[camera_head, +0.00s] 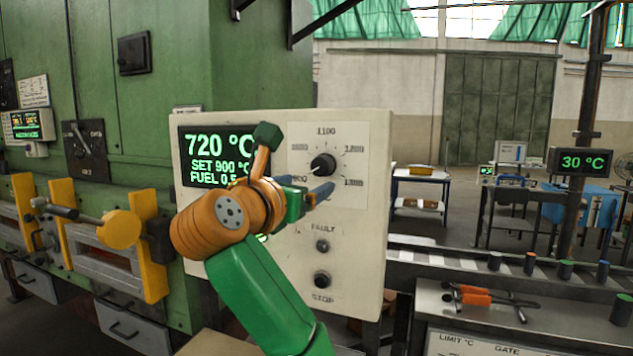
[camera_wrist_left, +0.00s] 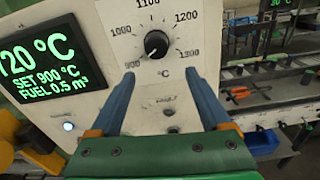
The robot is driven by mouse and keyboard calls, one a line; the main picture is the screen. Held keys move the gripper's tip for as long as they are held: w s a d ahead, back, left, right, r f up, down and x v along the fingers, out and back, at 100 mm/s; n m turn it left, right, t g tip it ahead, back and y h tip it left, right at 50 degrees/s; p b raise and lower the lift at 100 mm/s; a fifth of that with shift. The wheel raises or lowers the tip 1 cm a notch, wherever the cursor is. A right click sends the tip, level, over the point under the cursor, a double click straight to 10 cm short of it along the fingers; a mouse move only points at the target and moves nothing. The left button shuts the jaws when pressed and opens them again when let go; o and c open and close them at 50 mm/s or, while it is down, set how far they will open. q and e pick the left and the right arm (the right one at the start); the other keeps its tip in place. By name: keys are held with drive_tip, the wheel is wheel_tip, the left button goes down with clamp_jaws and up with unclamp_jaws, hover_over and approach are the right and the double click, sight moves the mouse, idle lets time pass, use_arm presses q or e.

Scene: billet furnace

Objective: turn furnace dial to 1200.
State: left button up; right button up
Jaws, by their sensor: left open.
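The furnace dial (camera_head: 322,165) is a round black knob on the cream control panel (camera_head: 350,245), with a printed scale from 900 to 1300 around it. Its white pointer line aims lower left, toward 900. In the left wrist view the dial (camera_wrist_left: 157,44) sits just beyond and between the blue fingertips. My left gripper (camera_head: 318,192) is open and empty, just below the dial in the head view; in the wrist view its two fingers (camera_wrist_left: 159,75) are spread wide, apart from the knob. The display (camera_head: 222,157) reads 720 °C, SET 900 °C. My right gripper is not in view.
Below the dial are a FAULT lamp (camera_head: 322,246) and a black STOP button (camera_head: 322,279). The green furnace (camera_head: 150,90) with yellow brackets stands at left. At right, a steel bench (camera_head: 570,315) holds orange-handled tongs (camera_head: 487,298) and several small cylinders.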

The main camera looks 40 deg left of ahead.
sight(319, 167)
use_arm(q)
drive_tip(key=shift+n, duration=0.6)
drive_tip(key=w+p, duration=0.1)
drive_tip(key=w, duration=0.1)
drive_tip(key=w+a+r+p, duration=0.1)
drive_tip(key=w, duration=0.1)
drive_tip(key=w+a+p, duration=0.1)
drive_tip(key=w+p, duration=0.1)
drive_tip(key=shift+w+r, duration=0.2)
drive_tip(key=shift+r, duration=0.15)
drive_tip(key=shift+s+d, duration=0.15)
clamp_jaws()
